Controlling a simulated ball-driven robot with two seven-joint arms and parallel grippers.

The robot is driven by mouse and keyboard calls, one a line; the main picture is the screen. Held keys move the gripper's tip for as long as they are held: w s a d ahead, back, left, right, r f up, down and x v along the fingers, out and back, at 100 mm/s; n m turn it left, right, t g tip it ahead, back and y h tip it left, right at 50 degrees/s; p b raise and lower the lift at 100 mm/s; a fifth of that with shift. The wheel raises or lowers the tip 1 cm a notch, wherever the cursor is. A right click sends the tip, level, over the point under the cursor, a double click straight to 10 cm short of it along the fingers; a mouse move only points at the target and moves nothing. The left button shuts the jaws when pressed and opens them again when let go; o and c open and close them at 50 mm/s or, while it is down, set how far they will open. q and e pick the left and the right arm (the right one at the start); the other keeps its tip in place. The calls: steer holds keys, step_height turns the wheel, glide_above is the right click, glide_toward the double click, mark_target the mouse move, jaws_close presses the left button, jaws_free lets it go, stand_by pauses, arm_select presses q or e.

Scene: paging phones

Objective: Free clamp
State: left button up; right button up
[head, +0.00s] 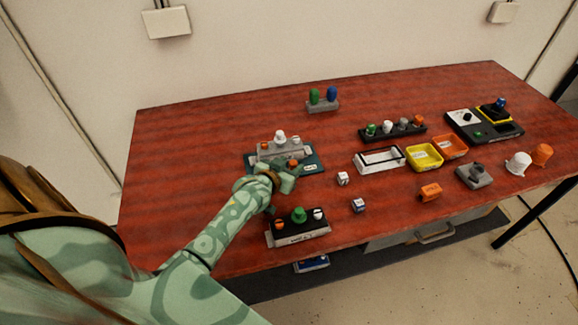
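A fixture with a dark teal base plate (313,163) stands on the left half of the red table. It carries a grey bar (296,154), a white knob (280,136) on top and small orange-topped parts beside it. It looks like the clamp, but I cannot be sure. My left gripper (289,176) is at the front edge of this fixture, close to an orange part (293,163). Its fingers are small and partly merge with the green arm, so I cannot tell whether they touch or hold anything. My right gripper is out of view.
A black block with green and white knobs (299,215) sits in front near the table's edge. Two small cubes (342,178) (358,204), a white-rimmed tray (379,161), yellow (424,157) and orange bins (450,146) lie to the right. The far left table is clear.

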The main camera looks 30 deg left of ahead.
arm_select(q)
jaws_close()
steer(key=s+a+p, duration=0.2)
steer(key=s+a, duration=0.1)
steer(key=shift+s, duration=0.25)
steer(key=shift+a, duration=0.1)
steer(key=shift+f, duration=0.1)
steer(key=shift+o, duration=0.6)
jaws_free()
steer(key=shift+s, duration=0.1)
